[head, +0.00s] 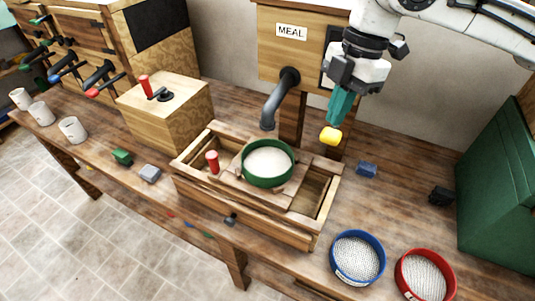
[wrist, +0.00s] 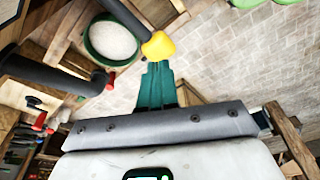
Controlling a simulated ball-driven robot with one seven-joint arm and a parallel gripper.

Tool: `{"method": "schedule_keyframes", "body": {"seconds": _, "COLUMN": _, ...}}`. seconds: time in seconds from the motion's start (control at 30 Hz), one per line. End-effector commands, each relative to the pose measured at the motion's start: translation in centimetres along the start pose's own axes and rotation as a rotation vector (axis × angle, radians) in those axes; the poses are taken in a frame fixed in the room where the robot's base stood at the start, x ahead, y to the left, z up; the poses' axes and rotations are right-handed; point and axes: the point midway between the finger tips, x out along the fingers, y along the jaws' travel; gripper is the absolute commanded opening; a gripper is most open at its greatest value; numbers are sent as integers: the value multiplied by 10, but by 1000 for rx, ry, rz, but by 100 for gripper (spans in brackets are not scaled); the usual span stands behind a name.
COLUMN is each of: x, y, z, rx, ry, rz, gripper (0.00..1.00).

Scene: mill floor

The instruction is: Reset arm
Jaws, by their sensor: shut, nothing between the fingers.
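My gripper (head: 332,133) hangs from the white arm at the upper right in the head view, above the bench. In the wrist view, my gripper (wrist: 158,46) points toward the wooden box and the floor. A green-rimmed sieve (head: 268,183) with pale mesh or contents sits on the wooden box (head: 315,222), to the left of and below my gripper. The grey spout (head: 272,108) of the MEAL bin (head: 271,55) is left of my gripper.
A blue sieve (head: 358,257) and a red sieve (head: 425,274) lie at the front right. A blue block (head: 366,169) and a black block (head: 441,196) are on the bench. A green bin (head: 500,190) stands right. White cups (head: 72,130) stand left. Bench space right of the box is partly clear.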

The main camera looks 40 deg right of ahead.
Motion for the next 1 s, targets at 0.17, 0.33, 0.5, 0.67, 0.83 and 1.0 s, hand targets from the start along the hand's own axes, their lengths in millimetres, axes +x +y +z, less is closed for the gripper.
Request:
{"method": "schedule_keyframes", "body": {"seconds": 0.17, "x": -26, "y": 0, "z": -6, "rx": -1, "ry": 2, "rz": 0, "gripper": 0}}
{"method": "schedule_keyframes", "body": {"seconds": 0.33, "x": -27, "y": 0, "z": -6, "rx": -1, "ry": 0, "rz": 0, "gripper": 0}}
{"method": "schedule_keyframes", "body": {"seconds": 0.5, "x": -26, "y": 0, "z": -6, "rx": -1, "ry": 0, "rz": 0, "gripper": 0}}
{"method": "schedule_keyframes", "body": {"seconds": 0.67, "x": -26, "y": 0, "z": -6, "rx": -1, "ry": 0, "rz": 0, "gripper": 0}}
{"method": "schedule_keyframes", "body": {"seconds": 0.83, "x": -26, "y": 1, "z": -6, "rx": -3, "ry": 2, "rz": 2, "gripper": 0}}
{"method": "schedule_keyframes", "body": {"seconds": 1.0, "x": -26, "y": 22, "z": -30, "rx": -32, "ry": 46, "rz": 73, "gripper": 0}}
